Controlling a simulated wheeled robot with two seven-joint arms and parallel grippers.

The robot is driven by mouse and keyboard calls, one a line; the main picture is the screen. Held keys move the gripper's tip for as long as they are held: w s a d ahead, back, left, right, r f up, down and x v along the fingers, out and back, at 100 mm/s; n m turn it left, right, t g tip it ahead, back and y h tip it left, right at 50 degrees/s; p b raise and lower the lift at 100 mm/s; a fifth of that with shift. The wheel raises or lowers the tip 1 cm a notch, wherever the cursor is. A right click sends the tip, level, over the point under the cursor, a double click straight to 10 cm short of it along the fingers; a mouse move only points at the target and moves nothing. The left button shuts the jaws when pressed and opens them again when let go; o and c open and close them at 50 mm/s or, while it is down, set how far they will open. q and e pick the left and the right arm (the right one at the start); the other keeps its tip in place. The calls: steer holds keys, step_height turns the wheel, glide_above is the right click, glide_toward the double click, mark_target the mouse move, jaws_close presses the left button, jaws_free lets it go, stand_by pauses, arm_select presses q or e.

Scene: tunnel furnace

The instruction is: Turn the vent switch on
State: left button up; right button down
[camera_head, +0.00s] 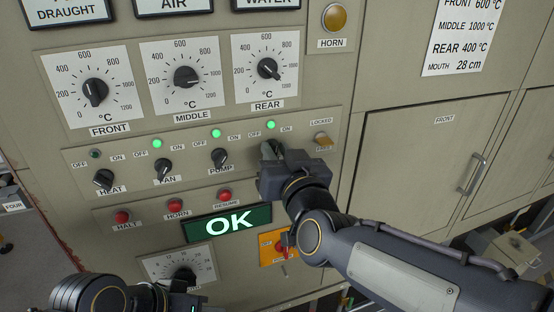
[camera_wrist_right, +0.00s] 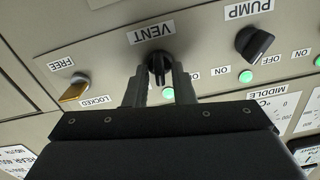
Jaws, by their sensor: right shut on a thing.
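The vent switch (camera_wrist_right: 158,65) is a black rotary knob under the VENT label, seen upside down in the right wrist view. My right gripper (camera_wrist_right: 158,88) is shut on it, one finger on each side of its grip. In the head view my right gripper (camera_head: 270,150) covers the switch and its label. The green lamp (camera_head: 270,125) between OFF and ON above it is lit; it also shows in the right wrist view (camera_wrist_right: 168,93). Part of my left arm shows at the bottom left of the head view; its fingertips cannot be made out.
The pump switch (camera_head: 219,158) and fan switch (camera_head: 164,170) have lit green lamps. The heat switch (camera_head: 103,180) has a dark lamp. The locked/free latch (camera_head: 322,139) is close on the right. An OK display (camera_head: 228,222) and red buttons sit below.

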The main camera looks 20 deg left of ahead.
steer(key=m+b, duration=0.2)
steer(key=m, duration=0.2)
steer(key=shift+d+m, duration=0.1)
steer(key=shift+m, duration=0.3)
stand_by(0.4)
steer(key=c, duration=1.5)
jaws_free()
steer(key=v, duration=0.7)
steer(key=shift+s+d, duration=0.2)
steer(key=shift+s, duration=0.1)
